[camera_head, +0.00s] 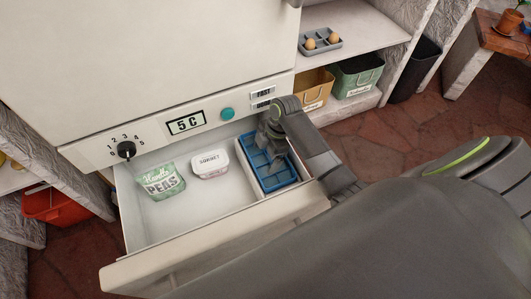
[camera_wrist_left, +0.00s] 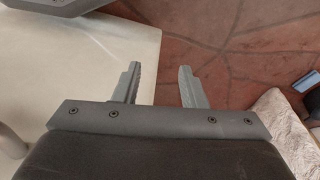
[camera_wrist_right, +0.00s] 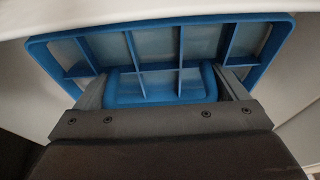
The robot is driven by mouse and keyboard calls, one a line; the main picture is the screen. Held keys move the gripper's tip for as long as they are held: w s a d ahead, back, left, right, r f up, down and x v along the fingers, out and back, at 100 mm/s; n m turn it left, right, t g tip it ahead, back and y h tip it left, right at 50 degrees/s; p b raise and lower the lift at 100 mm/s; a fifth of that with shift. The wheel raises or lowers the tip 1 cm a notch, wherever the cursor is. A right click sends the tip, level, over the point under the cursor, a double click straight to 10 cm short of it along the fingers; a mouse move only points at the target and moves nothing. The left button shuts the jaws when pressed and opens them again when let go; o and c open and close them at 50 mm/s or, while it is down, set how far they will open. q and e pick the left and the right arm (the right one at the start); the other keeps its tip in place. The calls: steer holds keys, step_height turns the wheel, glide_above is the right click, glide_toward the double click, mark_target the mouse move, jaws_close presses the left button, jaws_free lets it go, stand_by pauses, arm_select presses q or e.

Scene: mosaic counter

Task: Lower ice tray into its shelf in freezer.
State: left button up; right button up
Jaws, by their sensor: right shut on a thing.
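The blue ice tray (camera_head: 264,166) is at the right end of the open freezer drawer (camera_head: 215,231), within a white-edged section there. Its several compartments look filled with pale ice or water. My right gripper (camera_head: 270,135) is over the tray's far part in the head view. In the right wrist view the gripper is shut on the tray (camera_wrist_right: 160,84), with a finger at each side of its near raised part. Whether the tray touches the shelf bottom I cannot tell. My left gripper (camera_wrist_left: 160,85) is open and empty, with floor behind its fingers.
A green peas bag (camera_head: 160,181) and a white sorbet tub (camera_head: 210,163) lie in the drawer, left of the tray. The freezer front has a black dial (camera_head: 126,149) and a teal button (camera_head: 227,113). Shelves with bins stand at the right. The drawer's front middle is clear.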

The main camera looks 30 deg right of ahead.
stand_by(0.4)
steer(key=o, duration=0.9)
steer(key=shift+d+r, duration=0.1)
steer(key=shift+r, duration=0.25)
arm_select(q)
step_height(320, 180, down, 10)
steer(key=s+a+y+p, duration=0.1)
steer(key=s+a+p, duration=0.1)
steer(key=p, duration=0.2)
steer(key=shift+s+a+g+p, duration=0.2)
steer(key=shift+s+g+p, duration=0.1)
steer(key=shift+s+g, duration=0.1)
arm_select(e)
steer(key=v, duration=1.6)
steer(key=shift+r, duration=0.35)
arm_select(q)
steer(key=shift+r, duration=0.1)
arm_select(e)
steer(key=shift+d, duration=0.1)
